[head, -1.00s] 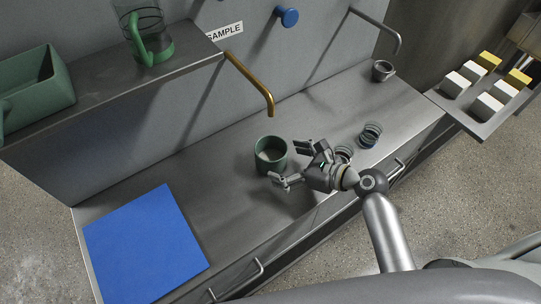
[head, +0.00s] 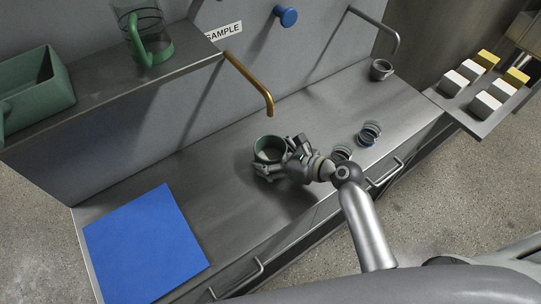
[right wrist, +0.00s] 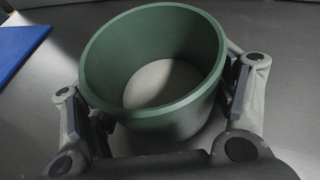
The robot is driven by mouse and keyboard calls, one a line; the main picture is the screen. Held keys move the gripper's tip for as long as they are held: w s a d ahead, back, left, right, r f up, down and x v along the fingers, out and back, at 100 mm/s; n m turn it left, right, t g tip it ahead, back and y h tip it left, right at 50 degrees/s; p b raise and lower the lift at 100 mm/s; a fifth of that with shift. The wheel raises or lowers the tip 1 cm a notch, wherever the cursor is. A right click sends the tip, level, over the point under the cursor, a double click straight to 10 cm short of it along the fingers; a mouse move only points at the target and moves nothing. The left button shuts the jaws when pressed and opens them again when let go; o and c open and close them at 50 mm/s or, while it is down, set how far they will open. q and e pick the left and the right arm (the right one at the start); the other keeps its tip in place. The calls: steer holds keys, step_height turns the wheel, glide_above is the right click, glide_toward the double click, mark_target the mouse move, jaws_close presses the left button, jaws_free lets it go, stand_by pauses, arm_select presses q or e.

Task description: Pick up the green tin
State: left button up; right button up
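The green tin (head: 270,148) stands upright on the steel counter below the brass spout. It is round, open at the top and has a pale inside bottom. My right gripper (head: 280,160) is around it, with one finger on each side. In the right wrist view, the tin (right wrist: 158,65) sits between the spread fingers of my right gripper (right wrist: 170,115). The fingers are close to its wall, and a narrow gap seems to show at the right pad. My left gripper is out of view.
A blue sheet (head: 146,243) lies on the counter's left part. Small striped rings (head: 369,133) and a grey cup (head: 381,69) are to the right. A shelf (head: 110,88) holds a green bin (head: 38,88) and a green-handled jug (head: 145,35). A brass spout (head: 252,80) hangs just behind the tin.

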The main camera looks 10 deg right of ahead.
steer(key=c, duration=0.4)
steer(key=shift+r, duration=0.15)
